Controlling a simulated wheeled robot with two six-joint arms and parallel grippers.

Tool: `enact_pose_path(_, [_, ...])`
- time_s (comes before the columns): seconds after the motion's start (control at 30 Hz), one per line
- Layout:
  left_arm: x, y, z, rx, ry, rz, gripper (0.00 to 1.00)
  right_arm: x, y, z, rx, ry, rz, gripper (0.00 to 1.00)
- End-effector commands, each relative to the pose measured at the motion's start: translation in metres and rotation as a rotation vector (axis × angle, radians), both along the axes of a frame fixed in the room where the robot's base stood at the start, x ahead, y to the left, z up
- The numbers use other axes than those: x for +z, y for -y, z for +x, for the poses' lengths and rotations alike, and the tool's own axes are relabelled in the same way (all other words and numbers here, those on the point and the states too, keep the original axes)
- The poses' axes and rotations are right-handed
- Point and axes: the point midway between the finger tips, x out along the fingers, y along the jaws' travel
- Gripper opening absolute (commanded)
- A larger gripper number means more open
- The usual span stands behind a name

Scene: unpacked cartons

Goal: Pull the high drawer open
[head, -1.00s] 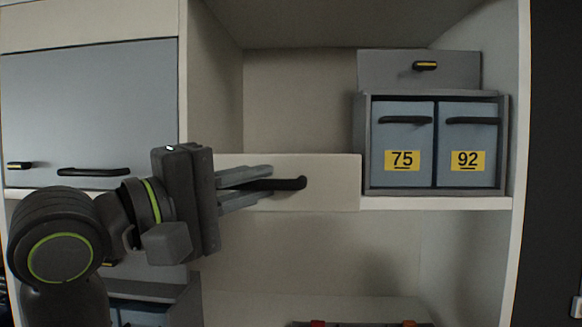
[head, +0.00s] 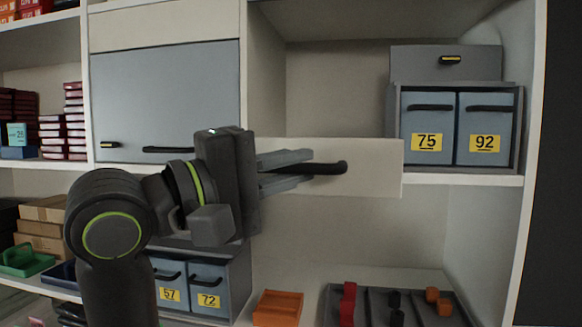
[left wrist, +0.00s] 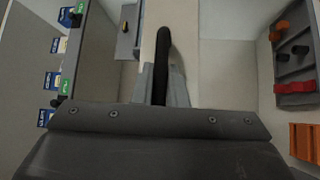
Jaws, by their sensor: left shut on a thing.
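The high drawer has a cream front (head: 376,167) with a dark bar handle (head: 334,168). It stands at mid height in the head view, forward of the shelf edge behind it, so it looks pulled out some way. My left gripper (head: 300,170) comes in from the left and is shut on the handle; its fingers hide the handle's left part. In the left wrist view the handle (left wrist: 162,50) runs upright between my fingers (left wrist: 161,88), with the pale front (left wrist: 184,40) behind. My right gripper is not in view.
Grey boxes labelled 75 (head: 427,125) and 92 (head: 485,125) stand on the shelf at right. A grey flap door (head: 165,95) is at left. Below are an orange tray (head: 278,308), a dark divided tray (head: 455,312) and boxes 57 and 72 (head: 208,285).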

Motion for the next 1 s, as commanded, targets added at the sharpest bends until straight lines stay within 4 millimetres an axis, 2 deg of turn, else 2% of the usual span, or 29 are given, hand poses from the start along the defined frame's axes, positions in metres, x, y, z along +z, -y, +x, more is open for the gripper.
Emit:
enact_pose_path(0.07, [-0.001,0.0,0.0,0.0,-0.002,0.001,0.0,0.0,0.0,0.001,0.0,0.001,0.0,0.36])
enact_pose_path(0.1, [-0.001,0.0,0.0,0.0,-0.002,0.001,0.14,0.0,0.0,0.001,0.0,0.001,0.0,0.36])
enact_pose_path(0.27, [0.0,0.0,0.001,0.001,-0.001,0.0,0.34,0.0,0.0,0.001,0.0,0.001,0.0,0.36])
enact_pose_path(0.77, [0.0,-0.002,0.0,0.002,0.0,0.0,0.34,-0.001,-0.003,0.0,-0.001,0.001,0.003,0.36])
enact_pose_path(1.0, [-0.005,-0.022,-0.01,0.006,0.004,0.001,0.34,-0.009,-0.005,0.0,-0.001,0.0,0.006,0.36])
